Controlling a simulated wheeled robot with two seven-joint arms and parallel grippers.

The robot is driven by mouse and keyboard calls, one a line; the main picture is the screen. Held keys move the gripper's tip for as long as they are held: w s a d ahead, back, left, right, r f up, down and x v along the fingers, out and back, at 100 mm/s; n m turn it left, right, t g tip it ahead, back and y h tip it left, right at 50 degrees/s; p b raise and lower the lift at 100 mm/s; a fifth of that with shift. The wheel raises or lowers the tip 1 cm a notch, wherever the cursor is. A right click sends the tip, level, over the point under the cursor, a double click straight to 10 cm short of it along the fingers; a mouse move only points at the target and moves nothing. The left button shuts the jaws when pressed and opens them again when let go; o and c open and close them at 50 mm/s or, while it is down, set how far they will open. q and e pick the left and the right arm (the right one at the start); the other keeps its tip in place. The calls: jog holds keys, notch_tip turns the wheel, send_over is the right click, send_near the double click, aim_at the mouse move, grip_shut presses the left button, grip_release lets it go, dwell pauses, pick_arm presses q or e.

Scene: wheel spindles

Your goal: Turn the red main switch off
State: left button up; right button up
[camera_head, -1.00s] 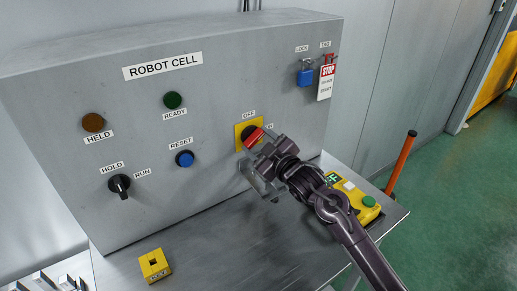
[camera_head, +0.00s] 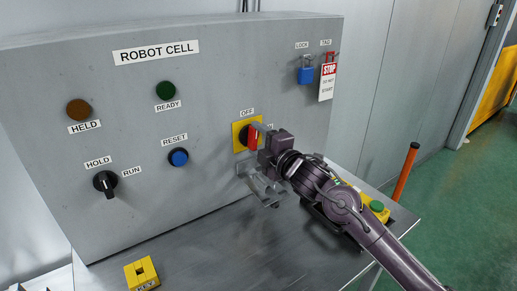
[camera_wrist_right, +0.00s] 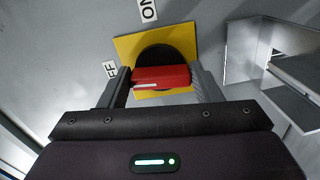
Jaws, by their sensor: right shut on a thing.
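The red main switch handle (camera_head: 252,138) sits on a round black base over a yellow plate (camera_head: 238,127) on the grey panel. An OFF label (camera_head: 247,112) is above it; the ON label at its right is partly hidden. My right gripper (camera_head: 259,135) is shut on the handle. The right wrist view shows the red handle (camera_wrist_right: 160,77) between both fingers, lying across the yellow plate (camera_wrist_right: 127,47). Its end with the white mark is toward the OFF label (camera_wrist_right: 110,70), and the ON label (camera_wrist_right: 148,10) is to the side. My left gripper is out of view.
A grey metal bracket (camera_head: 262,186) projects just below the switch, close under my right gripper. A blue padlock (camera_head: 306,74) and a red-and-white tag (camera_head: 327,80) hang at upper right. A yellow block (camera_head: 141,273) and a yellow box with a green button (camera_head: 376,207) are on the table.

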jog(key=shift+n+b, duration=0.45)
jog(key=shift+n, duration=0.25)
jog(key=o, duration=1)
jog(key=b+v, duration=0.2)
jog(key=v, duration=0.6)
